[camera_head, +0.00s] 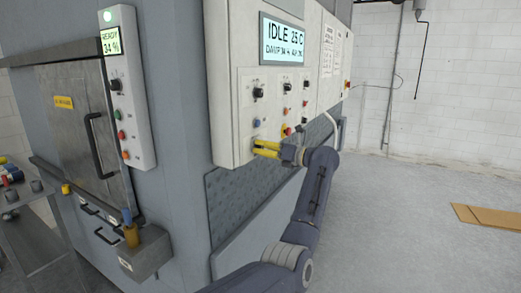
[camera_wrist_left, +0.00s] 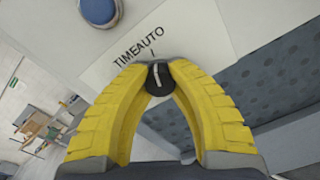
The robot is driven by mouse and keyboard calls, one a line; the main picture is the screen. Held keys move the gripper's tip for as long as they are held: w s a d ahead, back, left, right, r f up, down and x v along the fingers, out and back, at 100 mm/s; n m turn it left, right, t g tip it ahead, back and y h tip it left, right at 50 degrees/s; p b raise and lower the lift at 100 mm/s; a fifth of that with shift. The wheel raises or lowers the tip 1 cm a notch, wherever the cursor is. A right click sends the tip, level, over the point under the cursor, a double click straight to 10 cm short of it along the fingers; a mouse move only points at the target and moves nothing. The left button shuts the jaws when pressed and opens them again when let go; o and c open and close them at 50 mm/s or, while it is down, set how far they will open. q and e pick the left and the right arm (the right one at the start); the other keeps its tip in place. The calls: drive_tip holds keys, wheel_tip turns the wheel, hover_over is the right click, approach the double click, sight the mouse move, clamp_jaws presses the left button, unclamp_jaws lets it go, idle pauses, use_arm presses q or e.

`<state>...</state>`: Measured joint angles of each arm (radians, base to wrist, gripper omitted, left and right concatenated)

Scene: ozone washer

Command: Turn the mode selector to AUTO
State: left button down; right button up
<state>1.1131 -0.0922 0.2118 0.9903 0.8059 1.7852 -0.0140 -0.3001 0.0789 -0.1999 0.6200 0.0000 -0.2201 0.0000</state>
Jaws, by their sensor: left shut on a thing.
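The mode selector is a small black knob (camera_wrist_left: 158,80) with a white pointer line, on a white panel face marked TIME and AUTO (camera_wrist_left: 138,47). In the left wrist view the pointer line runs roughly up toward the lettering; I cannot tell which word it marks. My left gripper (camera_head: 260,148) has yellow fingers and is shut on the knob, one finger on each side. The fingers also show in the left wrist view (camera_wrist_left: 158,76). In the head view the fingers hide the knob at the lower left of the control panel (camera_head: 226,130). My right gripper is not in view.
A blue button (camera_wrist_left: 101,10) sits near the knob. Above the gripper are several other knobs and buttons and a screen (camera_head: 283,40) reading IDLE. A closed door with a handle (camera_head: 95,145) is at left, beside a narrow panel (camera_head: 127,95) reading READY.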

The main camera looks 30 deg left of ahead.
use_arm(q)
drive_tip(key=c, duration=1.1)
unclamp_jaws()
drive_tip(key=shift+o, duration=0.2)
drive_tip(key=shift+d, duration=0.1)
drive_tip(key=d, duration=1.2)
drive_tip(key=shift+w, duration=0.2)
drive_tip(key=shift+a, duration=0.1)
